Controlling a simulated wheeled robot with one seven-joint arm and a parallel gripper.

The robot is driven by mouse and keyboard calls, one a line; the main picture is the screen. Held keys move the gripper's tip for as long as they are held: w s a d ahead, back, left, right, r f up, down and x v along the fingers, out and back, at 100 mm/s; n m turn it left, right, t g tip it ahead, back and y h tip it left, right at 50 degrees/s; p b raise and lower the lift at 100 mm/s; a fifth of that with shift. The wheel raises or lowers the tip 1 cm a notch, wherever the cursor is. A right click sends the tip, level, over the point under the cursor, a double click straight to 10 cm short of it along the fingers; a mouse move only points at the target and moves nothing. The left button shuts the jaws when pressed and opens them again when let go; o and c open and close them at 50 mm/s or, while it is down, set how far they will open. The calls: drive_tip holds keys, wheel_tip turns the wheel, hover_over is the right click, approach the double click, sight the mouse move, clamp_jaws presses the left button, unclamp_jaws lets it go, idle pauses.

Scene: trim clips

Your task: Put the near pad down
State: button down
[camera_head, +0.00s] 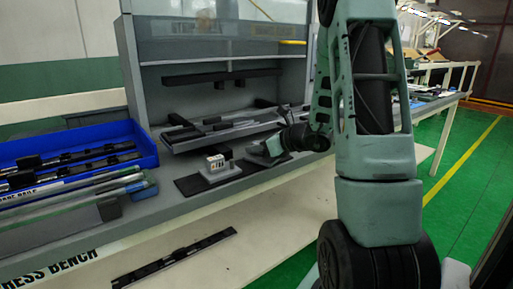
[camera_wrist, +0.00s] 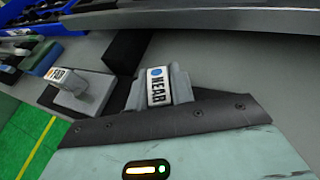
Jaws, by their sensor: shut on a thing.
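The near pad (camera_wrist: 157,88) is a grey piece with a white label reading NEAR and a blue dot. My gripper (camera_head: 276,146) is shut on it above the bench ledge. In the head view the pad's grey base (camera_head: 262,157) shows low beside my gripper; I cannot tell whether it touches the surface. The wrist view hides its underside. The far pad (camera_head: 216,168), a grey block with an upright white-labelled grip, stands left of my gripper on a dark mat (camera_head: 188,186). It also shows at left in the wrist view (camera_wrist: 78,95).
A blue bin (camera_head: 75,150) with dark strips stands at the left. A grey fixture with dark rails (camera_head: 215,130) lies behind the pads. Another dark strip (camera_head: 175,258) lies on the pale lower shelf in front. Bare grey ledge (camera_head: 165,207) shows left of the mat.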

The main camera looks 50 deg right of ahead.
drive_tip(key=c, duration=1.3)
unclamp_jaws()
drive_tip(key=shift+o, duration=0.2)
drive_tip(key=shift+r+p, duration=0.2)
drive_tip(key=shift+p, duration=0.15)
drive_tip(key=v, duration=1.2)
drive_tip(key=w+a+f+n+g+y, duration=0.1)
drive_tip(key=a+f+n+g+y, duration=0.15)
drive_tip(key=a+n+g, duration=0.8)
drive_tip(key=a+f+n+y, duration=0.2)
drive_tip(key=a+n+y, duration=0.3)
drive_tip(key=a, duration=1.3)
drive_tip(key=s+a+f+n+g+h, duration=0.1)
drive_tip(key=s+a+n+h, duration=0.3)
drive_tip(key=n, duration=0.9)
drive_tip(key=s+a+f+n+g+h, duration=0.1)
drive_tip(key=s+a+n+g+h, duration=0.1)
drive_tip(key=s+a+n+h, duration=0.3)
drive_tip(key=s+a+n, duration=0.4)
drive_tip(key=a+n, duration=0.4)
drive_tip(key=shift+s, duration=0.4)
